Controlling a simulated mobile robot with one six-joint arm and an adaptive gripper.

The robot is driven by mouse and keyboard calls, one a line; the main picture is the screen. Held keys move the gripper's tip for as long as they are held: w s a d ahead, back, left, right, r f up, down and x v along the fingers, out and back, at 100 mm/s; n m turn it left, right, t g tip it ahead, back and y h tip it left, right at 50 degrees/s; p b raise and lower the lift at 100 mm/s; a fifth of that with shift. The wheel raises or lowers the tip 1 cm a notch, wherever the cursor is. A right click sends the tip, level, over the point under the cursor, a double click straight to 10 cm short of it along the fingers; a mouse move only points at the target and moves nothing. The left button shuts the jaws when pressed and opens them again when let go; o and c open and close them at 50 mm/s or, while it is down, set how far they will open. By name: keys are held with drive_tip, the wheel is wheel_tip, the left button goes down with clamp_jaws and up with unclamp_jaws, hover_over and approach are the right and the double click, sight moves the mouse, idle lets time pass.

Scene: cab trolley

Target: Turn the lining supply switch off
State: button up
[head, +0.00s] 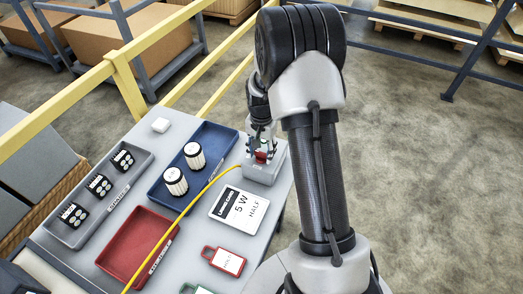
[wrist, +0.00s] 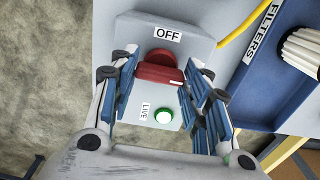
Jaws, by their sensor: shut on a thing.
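The lining supply switch is a grey box (head: 263,172) at the right edge of the trolley top, with a red handle (wrist: 160,70) on its face. In the wrist view the box shows an OFF label (wrist: 168,35) above the handle. Below are a LIVE label (wrist: 145,111) and a small round lamp (wrist: 164,117), whitish with a green rim. My gripper (head: 262,138) is over the box, its blue-padded fingers (wrist: 158,84) shut on the red handle, one on each side. The handle lies roughly crosswise, slightly tilted. My fingers partly hide its ends.
A blue FILTERS tray (head: 208,140) with two white filters stands close to the box. A yellow cable (head: 205,190) runs from the box across the trolley. A 5 W card (head: 239,208), a red tray (head: 134,243) and a grey tray (head: 80,226) lie nearby.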

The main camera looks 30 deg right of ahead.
idle(0.3)
drive_tip(key=n+p, duration=0.1)
drive_tip(key=n, duration=0.4)
drive_tip(key=n+p, duration=0.1)
drive_tip(key=n, duration=0.3)
drive_tip(key=shift+n, duration=0.3)
drive_tip(key=n+p, duration=0.1)
drive_tip(key=n, duration=0.3)
drive_tip(key=shift+n+p, duration=0.3)
drive_tip(key=shift+n, duration=1.8)
drive_tip(key=o, duration=1.1)
drive_tip(key=shift+c, duration=0.2)
